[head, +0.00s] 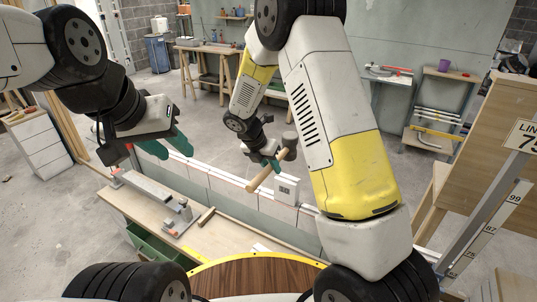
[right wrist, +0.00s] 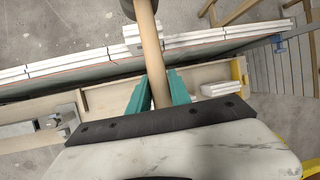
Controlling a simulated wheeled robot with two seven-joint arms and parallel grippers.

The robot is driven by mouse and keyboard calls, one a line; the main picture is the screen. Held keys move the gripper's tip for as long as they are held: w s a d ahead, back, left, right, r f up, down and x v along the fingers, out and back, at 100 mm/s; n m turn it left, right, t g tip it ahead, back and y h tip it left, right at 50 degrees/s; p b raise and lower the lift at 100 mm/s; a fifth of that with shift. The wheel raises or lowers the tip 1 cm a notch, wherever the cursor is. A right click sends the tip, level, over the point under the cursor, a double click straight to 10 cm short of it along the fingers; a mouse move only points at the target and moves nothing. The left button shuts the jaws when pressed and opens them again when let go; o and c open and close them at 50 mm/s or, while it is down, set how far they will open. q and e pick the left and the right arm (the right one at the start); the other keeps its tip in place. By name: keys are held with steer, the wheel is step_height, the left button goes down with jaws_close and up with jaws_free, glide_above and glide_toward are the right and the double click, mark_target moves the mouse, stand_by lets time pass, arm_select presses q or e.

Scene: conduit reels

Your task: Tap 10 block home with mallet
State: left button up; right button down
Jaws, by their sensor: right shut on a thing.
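My right gripper (head: 271,162) is shut on the wooden handle of a mallet (head: 258,180). The mallet is tilted, with its dark grey head (head: 290,139) up and to the right of the fingers. In the right wrist view the mallet handle (right wrist: 150,40) runs up between the teal fingers (right wrist: 156,90). A white block (head: 287,190) with a small dark marking stands in the low wall, below and right of the mallet; its number is too small to read. In the right wrist view a white block (right wrist: 131,30) rises beside the handle. My left gripper (head: 168,146) is open and empty.
The low wall (head: 232,185) of pale blocks runs along a wooden bench (head: 150,208) with a metal tool (head: 181,218) on it. White blocks (right wrist: 220,88) lie on the bench right of the handle. A ruled post (head: 490,220) stands at right.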

steer(key=shift+f, duration=2.6)
steer(key=shift+s+r, duration=0.15)
steer(key=shift+r, duration=0.05)
